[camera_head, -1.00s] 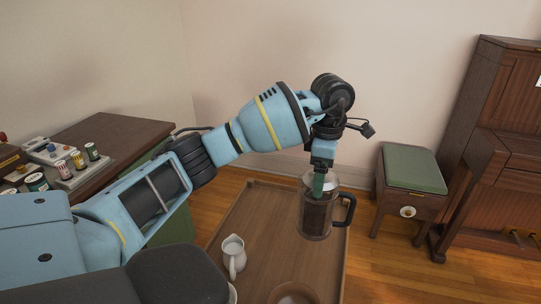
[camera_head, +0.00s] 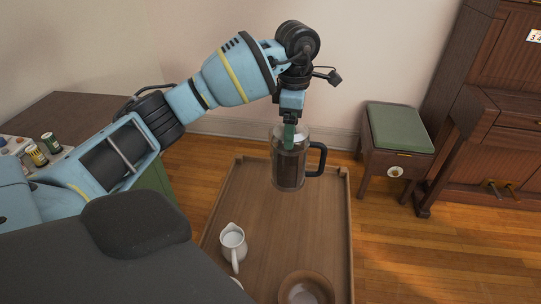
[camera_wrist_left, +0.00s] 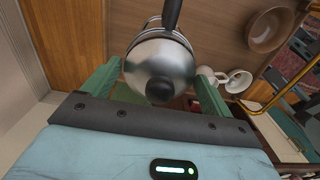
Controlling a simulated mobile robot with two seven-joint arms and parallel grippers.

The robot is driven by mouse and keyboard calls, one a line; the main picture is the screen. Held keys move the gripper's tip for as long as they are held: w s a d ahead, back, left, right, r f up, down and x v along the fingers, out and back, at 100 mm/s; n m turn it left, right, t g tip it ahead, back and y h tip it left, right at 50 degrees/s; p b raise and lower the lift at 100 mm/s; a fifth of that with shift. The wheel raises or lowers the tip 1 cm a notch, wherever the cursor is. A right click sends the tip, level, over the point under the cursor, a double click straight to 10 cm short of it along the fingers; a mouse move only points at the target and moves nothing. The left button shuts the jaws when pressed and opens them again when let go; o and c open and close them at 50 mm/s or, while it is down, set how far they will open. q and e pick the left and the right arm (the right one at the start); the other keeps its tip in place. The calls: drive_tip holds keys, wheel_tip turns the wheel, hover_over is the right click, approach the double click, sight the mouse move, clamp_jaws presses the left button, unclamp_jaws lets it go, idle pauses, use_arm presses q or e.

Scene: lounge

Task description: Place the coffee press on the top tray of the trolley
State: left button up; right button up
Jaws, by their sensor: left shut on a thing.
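The coffee press (camera_head: 290,172) is a clear glass jug with dark contents, a black handle on its right and a metal lid. My left gripper (camera_head: 290,132) points down and is shut on it near the top. In the left wrist view the lid (camera_wrist_left: 160,62), with its black knob, sits between the green fingers (camera_wrist_left: 160,75). The press is upright over the far part of the trolley's brown wooden top tray (camera_head: 265,215). I cannot tell how far its base is above the tray. My right gripper is not in view.
A white jug (camera_head: 233,243) stands on the tray's left side, and a brown bowl (camera_head: 305,289) near its front. The tray between them and the press is clear. A green-topped stool (camera_head: 400,130) and a piano (camera_head: 500,120) stand right. A cabinet with small jars (camera_head: 37,155) is left.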

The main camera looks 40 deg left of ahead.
use_arm(q)
drive_tip(key=shift+w+a+r, duration=0.1)
drive_tip(key=shift+w+a, duration=0.05)
drive_tip(key=shift+a, duration=0.45)
drive_tip(key=shift+f, duration=5.1)
drive_tip(key=o, duration=1.7)
wheel_tip(320, 180, up, 12)
drive_tip(key=shift+r, duration=0.1)
